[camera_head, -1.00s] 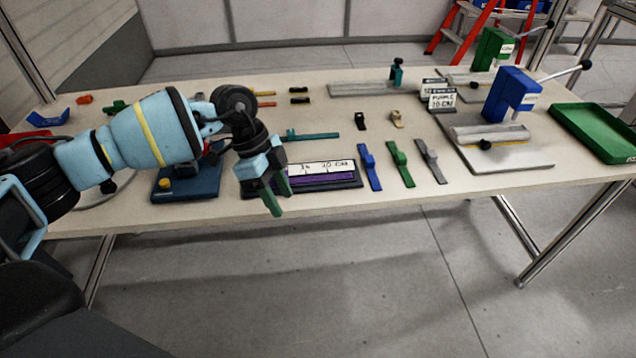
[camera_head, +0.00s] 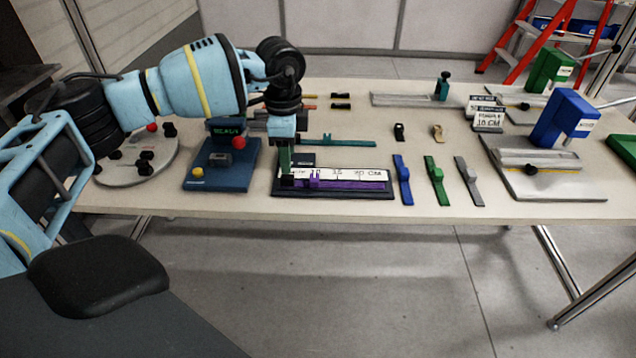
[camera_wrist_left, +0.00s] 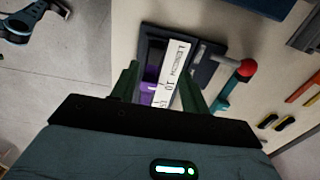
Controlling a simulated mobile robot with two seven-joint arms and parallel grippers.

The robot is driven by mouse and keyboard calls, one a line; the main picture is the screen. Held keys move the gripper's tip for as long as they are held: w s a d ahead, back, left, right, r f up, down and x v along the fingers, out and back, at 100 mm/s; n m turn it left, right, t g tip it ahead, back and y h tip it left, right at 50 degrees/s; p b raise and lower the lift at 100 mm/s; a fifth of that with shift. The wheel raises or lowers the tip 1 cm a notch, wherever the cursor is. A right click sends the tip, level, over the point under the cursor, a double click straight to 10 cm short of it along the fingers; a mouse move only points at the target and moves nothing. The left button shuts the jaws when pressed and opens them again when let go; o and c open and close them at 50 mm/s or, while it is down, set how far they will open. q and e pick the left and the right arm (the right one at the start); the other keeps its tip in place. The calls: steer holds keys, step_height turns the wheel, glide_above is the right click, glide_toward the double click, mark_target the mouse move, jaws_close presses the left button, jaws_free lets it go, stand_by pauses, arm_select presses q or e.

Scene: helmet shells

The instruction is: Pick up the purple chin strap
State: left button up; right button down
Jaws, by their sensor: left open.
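The purple chin strap (camera_head: 345,184) lies along a dark tray with a white ruler strip (camera_head: 350,174) marked in cm, near the front edge of the table. My left gripper (camera_head: 286,172) points down at the left end of this tray, over or beside the strap's left end. In the left wrist view the open green fingers (camera_wrist_left: 163,90) straddle the purple strap (camera_wrist_left: 149,92) and the ruler strip, with nothing held. Whether the fingers touch the strap cannot be told. My right gripper is not in view.
Blue, green (camera_head: 436,182) and grey clips lie right of the tray. A blue device (camera_head: 220,165) with a red knob stands left. A teal bar (camera_head: 340,142) lies behind. A blue press (camera_head: 565,118) stands at the right.

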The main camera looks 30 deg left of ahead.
mark_target(291, 177)
arm_select(q)
steer(key=shift+s+d+f, duration=0.1)
steer(key=shift+d+f, duration=0.15)
steer(key=shift+f, duration=1.05)
steer(key=shift+s+d+f, duration=0.1)
steer(key=shift+d+f, duration=0.1)
steer(key=shift+f, duration=1.05)
jaws_close()
